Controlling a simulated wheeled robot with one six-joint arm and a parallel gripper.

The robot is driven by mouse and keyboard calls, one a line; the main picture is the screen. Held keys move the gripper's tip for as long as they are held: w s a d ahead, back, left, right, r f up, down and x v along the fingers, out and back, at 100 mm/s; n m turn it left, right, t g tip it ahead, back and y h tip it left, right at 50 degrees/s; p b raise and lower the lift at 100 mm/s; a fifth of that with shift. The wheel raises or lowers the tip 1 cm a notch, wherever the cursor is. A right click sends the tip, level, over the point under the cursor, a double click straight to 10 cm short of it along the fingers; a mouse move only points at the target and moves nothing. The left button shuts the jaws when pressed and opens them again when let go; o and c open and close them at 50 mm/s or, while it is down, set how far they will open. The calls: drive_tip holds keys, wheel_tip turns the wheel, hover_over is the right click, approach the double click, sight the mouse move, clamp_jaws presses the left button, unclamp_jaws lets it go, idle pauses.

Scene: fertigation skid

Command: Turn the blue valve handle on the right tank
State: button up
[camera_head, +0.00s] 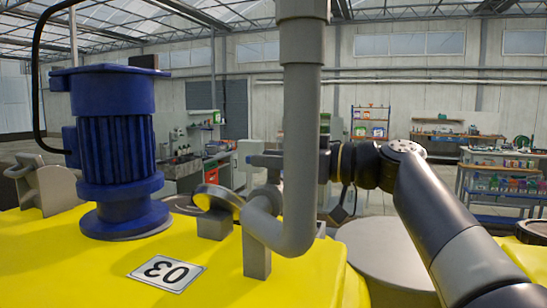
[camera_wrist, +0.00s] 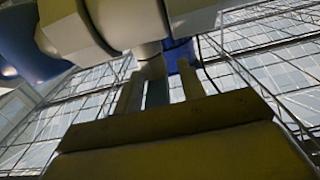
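A yellow tank (camera_head: 230,270) with an upside-down "03" plate (camera_head: 167,273) fills the bottom of the head view. The edge of another yellow tank (camera_head: 520,250) shows at the far right. My gripper (camera_head: 262,161) reaches in from the right, behind a vertical grey pipe that hides part of it. In the wrist view its two fingers (camera_wrist: 158,92) stand apart, with a greyish strip visible between them. A blue piece (camera_wrist: 182,55) shows just beyond the fingertips; I cannot tell whether it is the valve handle. No blue handle is clear in the head view.
The grey pipe (camera_head: 301,150) stands in front of my gripper and bends at the tank top. A blue motor (camera_head: 115,150) stands at the left. Large pale pipework (camera_wrist: 110,20) crosses the top of the wrist view. Shelves and benches (camera_head: 500,175) are far behind.

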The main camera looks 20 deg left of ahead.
clamp_jaws()
drive_tip(key=n+g, duration=0.1)
drive_tip(key=g, duration=0.1)
drive_tip(key=n+g+p, duration=0.1)
drive_tip(key=g, duration=0.1)
drive_tip(key=shift+w+r+n, duration=0.1)
drive_tip(key=shift+r+n, duration=0.05)
drive_tip(key=shift+n, duration=0.25)
drive_tip(key=shift+n+g+h+p, duration=0.4)
drive_tip(key=shift+n+g+p, duration=0.25)
drive_tip(key=shift+g, duration=0.55)
unclamp_jaws()
